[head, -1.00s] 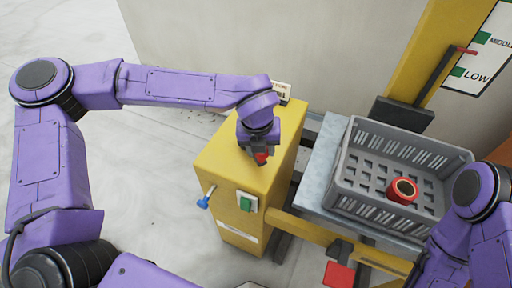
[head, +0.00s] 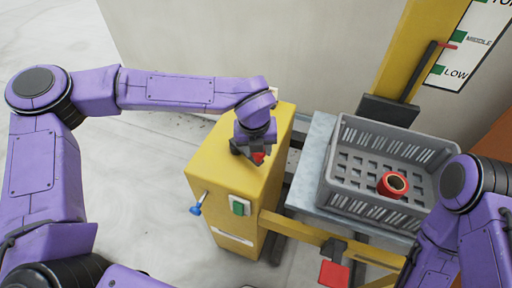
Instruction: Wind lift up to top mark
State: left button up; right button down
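My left gripper (head: 250,148) points down over the top of the yellow winch box (head: 218,172). Its fingers appear closed around a red handle (head: 258,158), which is mostly hidden by them. The lift platform (head: 316,150) carries a grey crate (head: 352,204) with a red roll (head: 391,184) inside. A red pointer (head: 447,45) beside the yellow mast (head: 409,50) stands just below the MIDDLE mark (head: 457,35) and above the LOW mark (head: 438,70). The top mark (head: 483,2) is cut off by the picture's edge. My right arm is at the right; its gripper is out of view.
A blue-tipped lever (head: 196,208) and a green switch (head: 240,206) are on the box's front. A red pad (head: 333,274) sits by the yellow bar (head: 295,228) in front of the platform. The floor left of the box is clear.

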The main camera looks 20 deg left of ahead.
pick_arm(q)
jog(key=shift+w+d+r, duration=0.25)
jog(key=shift+w+d, duration=0.05)
jog(key=shift+w, duration=0.4)
jog(key=shift+w+d, duration=0.1)
jog(key=shift+w, duration=0.1)
jog(key=shift+w+d+p, duration=0.25)
jog(key=shift+w+p, duration=0.3)
jog(key=shift+w, duration=0.45)
